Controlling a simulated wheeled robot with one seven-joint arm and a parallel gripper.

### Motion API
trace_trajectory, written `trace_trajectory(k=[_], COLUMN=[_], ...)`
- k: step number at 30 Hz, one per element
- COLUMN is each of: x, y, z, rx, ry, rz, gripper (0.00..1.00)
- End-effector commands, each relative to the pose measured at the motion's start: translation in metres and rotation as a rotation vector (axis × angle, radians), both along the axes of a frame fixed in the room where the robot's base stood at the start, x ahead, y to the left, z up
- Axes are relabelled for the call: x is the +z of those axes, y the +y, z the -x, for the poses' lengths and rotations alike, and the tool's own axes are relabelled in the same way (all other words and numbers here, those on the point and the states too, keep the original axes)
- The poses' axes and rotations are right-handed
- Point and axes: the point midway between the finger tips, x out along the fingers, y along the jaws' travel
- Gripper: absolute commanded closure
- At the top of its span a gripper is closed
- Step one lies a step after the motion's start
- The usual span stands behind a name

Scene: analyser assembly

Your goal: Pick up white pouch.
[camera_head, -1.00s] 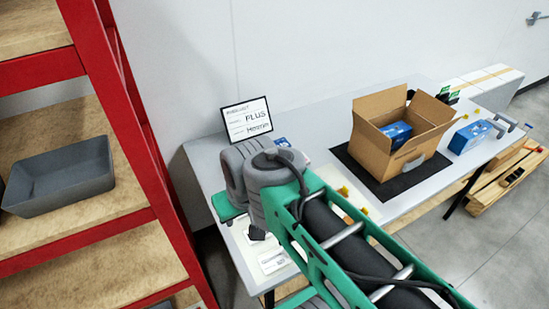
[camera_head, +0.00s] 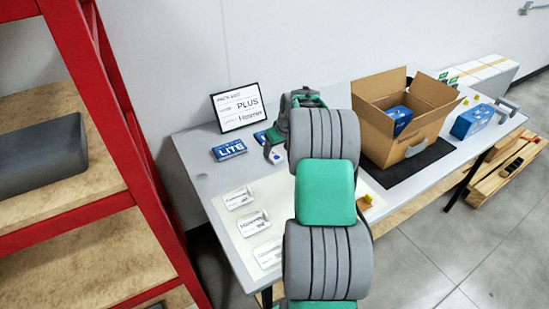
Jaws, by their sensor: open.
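Several white pouches with dark print lie flat in a column on a pale mat at the table's left front: a far one (camera_head: 239,197), a middle one (camera_head: 253,222) and a near one (camera_head: 268,252). The print is too small to read surely. My gripper (camera_head: 273,152) is open and points down over the back of the table, behind and to the right of the pouches and apart from them. My arm hides part of the gripper and the mat to its right.
An open cardboard box (camera_head: 405,122) holding a blue box stands right on a black mat (camera_head: 408,172). Another blue box (camera_head: 473,122) is further right. A red shelf (camera_head: 110,120) borders the left.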

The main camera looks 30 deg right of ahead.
Motion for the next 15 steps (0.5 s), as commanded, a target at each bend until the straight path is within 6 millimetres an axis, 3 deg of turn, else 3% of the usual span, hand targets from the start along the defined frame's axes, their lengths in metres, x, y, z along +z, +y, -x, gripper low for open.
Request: trace_trajectory(k=[6, 15], x=[-0.032, -0.037], y=[-0.004, -0.004], z=[-0.016, -0.018], rx=[0.001, 0.000], ry=[0.001, -0.001], rz=[-0.001, 0.000], gripper=[0.33, 0.36])
